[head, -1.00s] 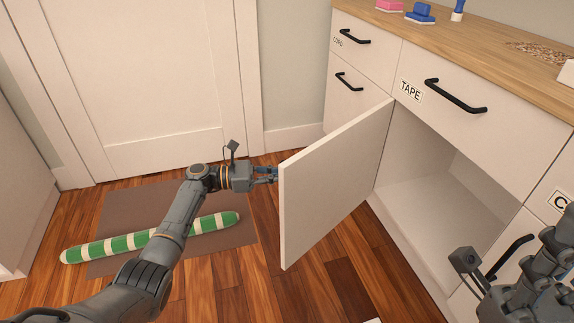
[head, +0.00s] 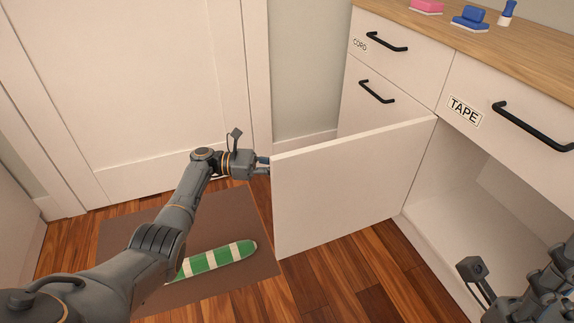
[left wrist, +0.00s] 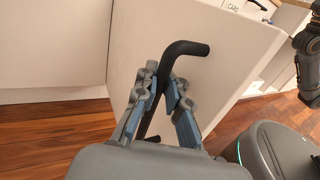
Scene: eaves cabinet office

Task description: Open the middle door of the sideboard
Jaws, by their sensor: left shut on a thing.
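The sideboard's middle door (head: 345,190) stands wide open, swung out to the left from its hinged edge below the TAPE drawer. Its compartment (head: 475,215) shows pale and empty where I can see it. My left gripper (head: 264,165) is at the door's free edge, its fingers mostly hidden behind the door in the head view. In the left wrist view, the left gripper (left wrist: 164,100) is shut around the black bar handle (left wrist: 186,50) on the door's face (left wrist: 225,60). My right arm is at the lower right of the head view; its fingertips are out of frame.
The TAPE drawer (head: 510,120) and the CORD drawer (head: 385,50) are shut. A green and white striped roll (head: 220,257) lies on a brown mat (head: 120,235) under my left arm.

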